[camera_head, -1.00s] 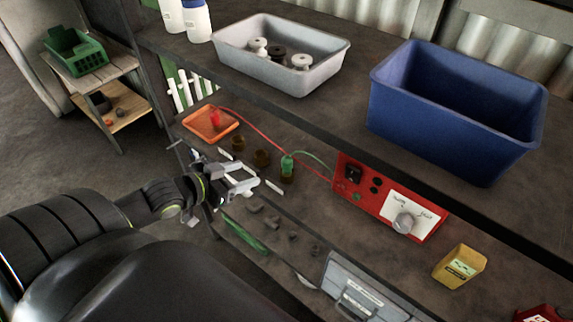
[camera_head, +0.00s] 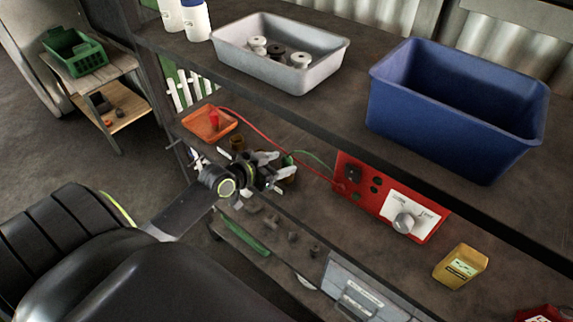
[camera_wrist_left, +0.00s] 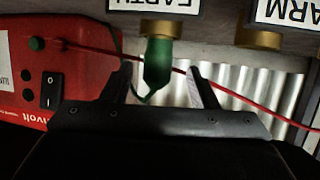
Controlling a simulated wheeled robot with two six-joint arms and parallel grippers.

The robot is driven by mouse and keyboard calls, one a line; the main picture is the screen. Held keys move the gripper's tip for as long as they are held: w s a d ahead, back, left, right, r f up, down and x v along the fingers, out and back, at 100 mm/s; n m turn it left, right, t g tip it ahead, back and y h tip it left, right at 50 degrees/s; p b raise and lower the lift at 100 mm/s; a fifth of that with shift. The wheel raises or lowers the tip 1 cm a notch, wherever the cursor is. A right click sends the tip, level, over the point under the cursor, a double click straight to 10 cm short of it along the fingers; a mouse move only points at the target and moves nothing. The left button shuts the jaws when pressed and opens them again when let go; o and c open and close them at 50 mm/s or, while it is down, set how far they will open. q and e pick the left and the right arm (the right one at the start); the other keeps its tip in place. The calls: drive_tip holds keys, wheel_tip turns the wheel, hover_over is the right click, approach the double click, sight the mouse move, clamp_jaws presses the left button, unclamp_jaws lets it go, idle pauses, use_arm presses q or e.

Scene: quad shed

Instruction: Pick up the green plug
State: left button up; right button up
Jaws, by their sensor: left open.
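The green plug (camera_wrist_left: 158,64) sits in a brass socket (camera_wrist_left: 162,28) under an upside-down label reading EARTH in the left wrist view. In the head view only a bit of the plug (camera_head: 288,160) shows behind my left gripper (camera_head: 284,167). My left gripper (camera_wrist_left: 160,72) is open, one finger on each side of the plug, with visible gaps to it in the wrist view. A green wire (camera_head: 315,159) runs from the plug to the red box (camera_head: 428,225), which also shows in the wrist view (camera_wrist_left: 75,62). My right gripper is not in view.
A red plug (camera_head: 214,120) with a red wire rests on an orange tray (camera_head: 203,135). A brass socket (camera_head: 237,142) stands nearby. A shelf above holds a grey bin (camera_head: 262,73) and a blue crate (camera_head: 445,120). A yellow container (camera_head: 460,267) stands at right.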

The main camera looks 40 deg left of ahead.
sight(291, 161)
use_arm(q)
drive_tip(key=shift+p+x, duration=0.55)
drive_tip(key=shift+x, duration=1.75)
drive_tip(key=shift+s+d, duration=0.1)
drive_tip(key=shift+d, duration=0.05)
drive_tip(key=c, duration=1.1)
drive_tip(key=shift+o, duration=0.2)
